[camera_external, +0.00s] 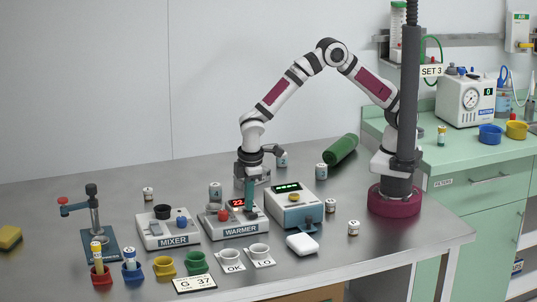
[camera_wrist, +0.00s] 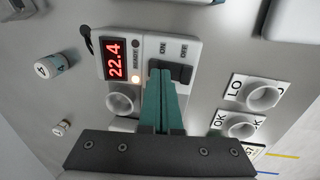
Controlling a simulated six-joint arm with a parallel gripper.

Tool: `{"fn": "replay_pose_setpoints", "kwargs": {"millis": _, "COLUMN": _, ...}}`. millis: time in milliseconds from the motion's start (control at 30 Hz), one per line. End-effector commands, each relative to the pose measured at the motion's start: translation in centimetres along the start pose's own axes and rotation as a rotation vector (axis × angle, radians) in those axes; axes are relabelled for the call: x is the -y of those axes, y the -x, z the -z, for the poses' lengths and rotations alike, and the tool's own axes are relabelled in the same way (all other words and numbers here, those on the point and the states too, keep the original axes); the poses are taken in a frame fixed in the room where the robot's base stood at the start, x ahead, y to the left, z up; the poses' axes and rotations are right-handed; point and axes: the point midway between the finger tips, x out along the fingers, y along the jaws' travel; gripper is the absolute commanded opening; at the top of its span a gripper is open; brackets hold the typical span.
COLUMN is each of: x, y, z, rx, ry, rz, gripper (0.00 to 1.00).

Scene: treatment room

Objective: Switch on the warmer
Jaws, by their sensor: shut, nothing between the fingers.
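The warmer (camera_external: 241,230) stands on the steel table, labelled at its front. In the wrist view its red display (camera_wrist: 115,60) reads 22.4, with a small lamp glowing pale orange near the READY label. Its dark rocker switch (camera_wrist: 184,73) lies below the words ON and OFF. My gripper (camera_wrist: 161,73) is shut and empty. Its green fingertips are over the ON side of the switch and hide part of it; I cannot tell whether they touch. In the external view my gripper (camera_external: 249,206) points down at the warmer.
The mixer (camera_external: 168,230) stands left of the warmer, and a pale blue device (camera_external: 294,208) with a green display stands close on its right. Cups marked OK (camera_external: 232,257) and LO (camera_external: 260,252) are in front. A small vial marked 4 (camera_external: 215,192) stands behind.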

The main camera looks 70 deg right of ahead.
Motion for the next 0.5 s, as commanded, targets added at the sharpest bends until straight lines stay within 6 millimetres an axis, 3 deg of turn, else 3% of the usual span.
{"fn": "replay_pose_setpoints", "kwargs": {"millis": 367, "x": 0.2, "y": 0.3, "z": 0.0, "rx": -0.001, "ry": 0.000, "rz": 0.000, "gripper": 0.00}}
{"fn": "replay_pose_setpoints", "kwargs": {"millis": 500, "x": -0.3, "y": 2.1, "z": 0.1, "rx": -0.004, "ry": -0.002, "rz": 0.000, "gripper": 0.00}}
